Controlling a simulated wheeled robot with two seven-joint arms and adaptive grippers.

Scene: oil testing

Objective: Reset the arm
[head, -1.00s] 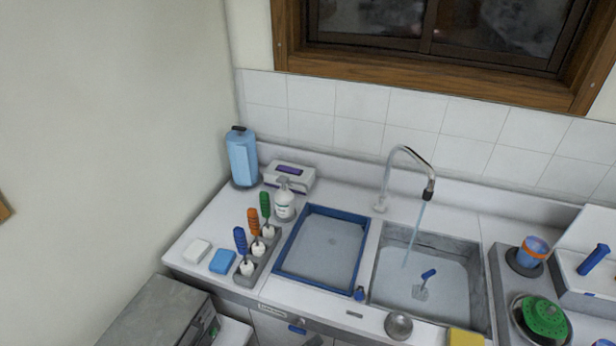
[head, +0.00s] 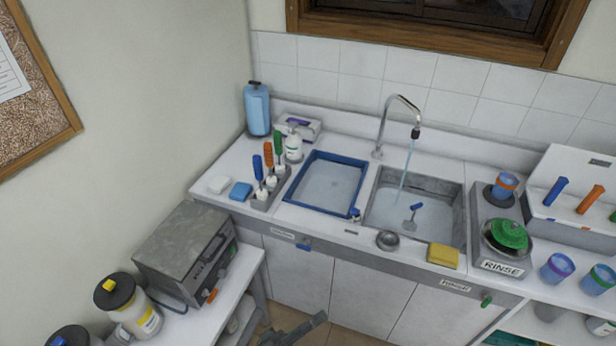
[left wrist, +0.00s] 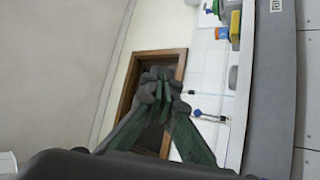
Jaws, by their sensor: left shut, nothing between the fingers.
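My left gripper (head: 318,318) shows at the bottom edge of the head view, low in front of the sink cabinets. It also shows in the left wrist view (left wrist: 163,82), with its fingers closed together and nothing between them. It touches no object that I can see. My right gripper is not clearly visible in any view.
The counter holds a blue-rimmed basin (head: 338,154) and a sink (head: 374,219) with running water and a blue-handled tool (head: 412,214). A yellow sponge (head: 443,255) lies at the front edge. A grey machine (head: 184,250) and a yellow-capped bottle (head: 130,310) stand at lower left.

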